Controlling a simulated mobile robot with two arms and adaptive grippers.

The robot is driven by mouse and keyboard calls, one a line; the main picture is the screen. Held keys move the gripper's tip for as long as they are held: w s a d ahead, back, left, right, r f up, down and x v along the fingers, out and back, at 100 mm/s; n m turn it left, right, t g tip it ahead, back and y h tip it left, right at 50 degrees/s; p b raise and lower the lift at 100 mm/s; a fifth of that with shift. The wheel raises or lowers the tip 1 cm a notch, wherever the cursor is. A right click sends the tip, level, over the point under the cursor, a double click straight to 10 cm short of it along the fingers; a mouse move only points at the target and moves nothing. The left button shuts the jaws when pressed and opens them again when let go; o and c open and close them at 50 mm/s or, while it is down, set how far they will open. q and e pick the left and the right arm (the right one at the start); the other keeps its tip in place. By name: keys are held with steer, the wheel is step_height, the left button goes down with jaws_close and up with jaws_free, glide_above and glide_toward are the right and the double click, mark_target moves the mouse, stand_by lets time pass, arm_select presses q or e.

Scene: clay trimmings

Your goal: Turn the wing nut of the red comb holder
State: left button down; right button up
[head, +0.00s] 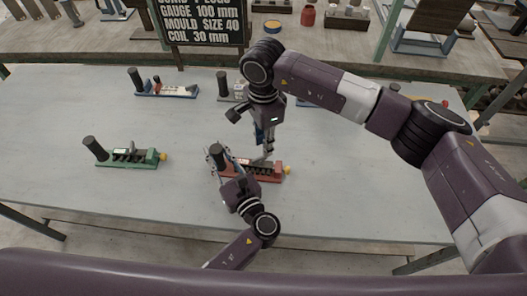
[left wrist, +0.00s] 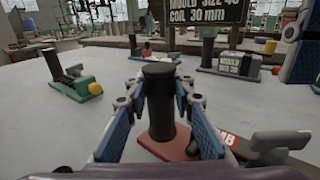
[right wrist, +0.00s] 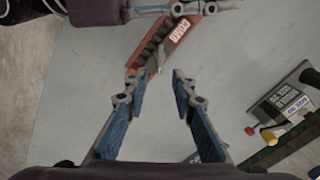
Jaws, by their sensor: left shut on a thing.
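The red comb holder (head: 262,175) lies on the table in the middle of the head view, with a black post at its left end and a yellow knob at its right. My left gripper (head: 219,165) is shut around the black post, which stands upright between its fingers in the left wrist view (left wrist: 158,105). A grey wing nut (left wrist: 282,143) appears at the right of that view. My right gripper (right wrist: 161,80) is open and empty above the holder. In the right wrist view the holder (right wrist: 145,60) lies beyond the fingertips, partly hidden by my left arm.
A green holder (head: 128,163) lies to the left. A blue holder (head: 168,93) and a grey holder (head: 228,97) lie farther back. A black sign (head: 203,22) stands at the table's back edge. The tabletop between the holders is clear.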

mark_target(259, 160)
step_height(259, 160, down, 5)
steer(key=shift+r, duration=0.1)
stand_by(0.3)
jaws_close()
